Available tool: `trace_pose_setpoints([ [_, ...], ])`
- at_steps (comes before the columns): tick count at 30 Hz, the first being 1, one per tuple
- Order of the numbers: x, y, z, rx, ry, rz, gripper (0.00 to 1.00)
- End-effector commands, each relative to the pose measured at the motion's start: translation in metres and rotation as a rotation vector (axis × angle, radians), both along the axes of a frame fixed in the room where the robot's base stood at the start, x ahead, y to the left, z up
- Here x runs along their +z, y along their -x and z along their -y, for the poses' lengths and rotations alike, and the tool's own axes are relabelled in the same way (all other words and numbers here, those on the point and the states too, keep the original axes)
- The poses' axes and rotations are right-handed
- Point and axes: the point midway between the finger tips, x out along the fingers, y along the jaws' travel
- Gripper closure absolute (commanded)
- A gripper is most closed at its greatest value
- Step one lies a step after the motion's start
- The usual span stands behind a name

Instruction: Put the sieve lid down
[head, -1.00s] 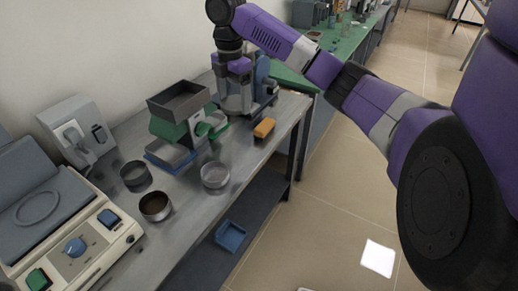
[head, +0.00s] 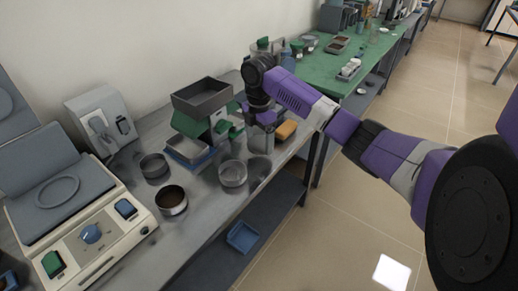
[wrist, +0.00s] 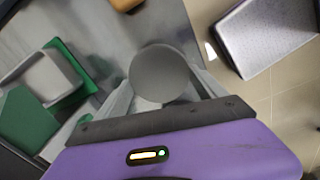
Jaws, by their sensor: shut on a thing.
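The sieve lid (wrist: 160,73) is a round, flat grey disc in the wrist view, between the fingers of my gripper (wrist: 162,88). My gripper is shut on it and holds it level or nearly so. In the head view my gripper (head: 261,138) is low over the front part of the grey bench (head: 205,222), to the right of the clear-looking sieve (head: 233,174). The lid is hard to make out there. Whether it touches the bench cannot be told.
A dark sieve (head: 154,168) and a brown-filled sieve (head: 172,200) stand left. A green machine with a grey hopper (head: 202,96) is behind. An orange block (head: 286,130) lies near the bench's front edge, right of my gripper. A blue tray (head: 242,237) sits on the lower shelf.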

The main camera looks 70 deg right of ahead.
Motion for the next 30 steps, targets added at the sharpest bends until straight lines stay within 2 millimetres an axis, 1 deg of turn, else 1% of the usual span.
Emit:
trace_pose_setpoints([
  [6,-0.031,0.001,0.0,0.0,-0.001,-0.003,0.62],
  [8,-0.037,0.0,0.0,0.0,0.0,-0.001,0.62],
  [20,-0.042,0.0,0.0,0.0,-0.001,0.0,0.62],
  [21,-0.041,0.0,0.0,0.0,-0.001,0.0,0.12],
  [23,-0.041,0.0,0.0,0.0,0.0,0.0,0.0],
  [30,-0.041,0.0,0.0,0.0,0.0,0.0,0.0],
])
